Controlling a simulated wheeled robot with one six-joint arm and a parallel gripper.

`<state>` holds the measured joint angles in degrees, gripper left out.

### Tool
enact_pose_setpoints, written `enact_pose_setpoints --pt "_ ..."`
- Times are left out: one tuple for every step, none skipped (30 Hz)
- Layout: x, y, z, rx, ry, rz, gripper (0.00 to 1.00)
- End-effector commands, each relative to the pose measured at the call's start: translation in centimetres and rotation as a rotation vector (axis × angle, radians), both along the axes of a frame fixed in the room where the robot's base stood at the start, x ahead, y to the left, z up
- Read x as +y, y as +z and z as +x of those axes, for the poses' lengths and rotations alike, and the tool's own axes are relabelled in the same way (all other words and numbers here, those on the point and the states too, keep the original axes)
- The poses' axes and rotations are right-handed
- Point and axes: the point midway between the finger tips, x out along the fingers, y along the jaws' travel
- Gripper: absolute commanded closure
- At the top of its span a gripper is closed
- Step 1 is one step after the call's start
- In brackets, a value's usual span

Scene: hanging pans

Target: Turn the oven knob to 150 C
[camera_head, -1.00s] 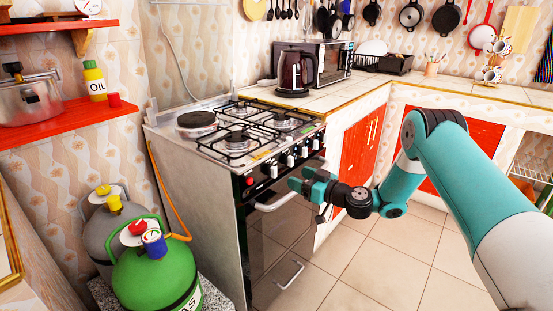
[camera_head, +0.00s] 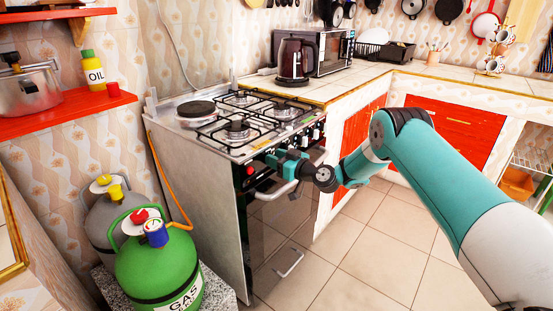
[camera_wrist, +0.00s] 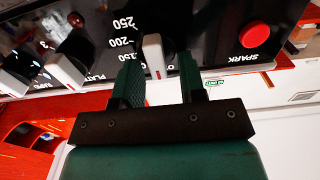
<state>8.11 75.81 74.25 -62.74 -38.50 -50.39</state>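The oven knob (camera_wrist: 153,52) is a pale grey bar knob on the black control panel, beside the printed marks 150, 200 and 250. My gripper (camera_wrist: 160,62) is open in the wrist view, its two green fingers on either side of this knob. The knob looks closer to the left finger; I cannot tell whether they touch. In the head view my gripper (camera_head: 274,161) is at the stove's front panel, just right of the red button, and hides the oven knob there. The stove (camera_head: 200,185) stands against the wall.
The red spark button (camera_wrist: 255,34) is right of the fingers in the wrist view, and another knob (camera_wrist: 66,70) is to the left. The oven door handle (camera_head: 277,192) lies just below my gripper. A green gas bottle (camera_head: 158,268) stands left of the stove. The floor in front is clear.

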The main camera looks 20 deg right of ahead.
Motion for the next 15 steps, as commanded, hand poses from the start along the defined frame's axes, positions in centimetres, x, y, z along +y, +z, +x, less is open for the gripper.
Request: enact_pose_setpoints --pt "0.00 0.01 -0.01 0.000 0.001 0.000 0.76" --pt "0.00 0.01 -0.01 0.000 0.001 0.000 0.83" --pt "0.00 0.01 -0.01 0.000 0.001 0.000 0.86" --pt "0.00 0.01 -0.03 0.000 0.001 0.000 0.86" --pt "0.00 0.01 -0.02 0.001 0.001 0.001 0.86" --pt "0.00 0.00 -0.03 0.001 0.001 0.002 0.86" --pt "0.00 -0.01 -0.03 0.002 0.001 0.002 0.86" --pt "0.00 -0.02 -0.02 0.004 0.001 0.005 0.86" --pt "-0.01 -0.03 -0.02 0.006 0.001 0.008 0.86" --pt "-0.02 -0.05 -0.01 0.009 0.001 0.012 0.86" --pt "-0.03 -0.07 0.00 0.012 0.001 0.017 0.86" --pt "-0.04 -0.09 -0.01 0.019 0.001 0.026 0.86" --pt "-0.06 -0.11 0.01 0.025 0.001 0.035 0.86" --pt "-0.08 -0.13 0.02 0.032 0.001 0.044 0.86" --pt "-0.11 -0.15 0.04 0.043 0.001 0.059 0.86"
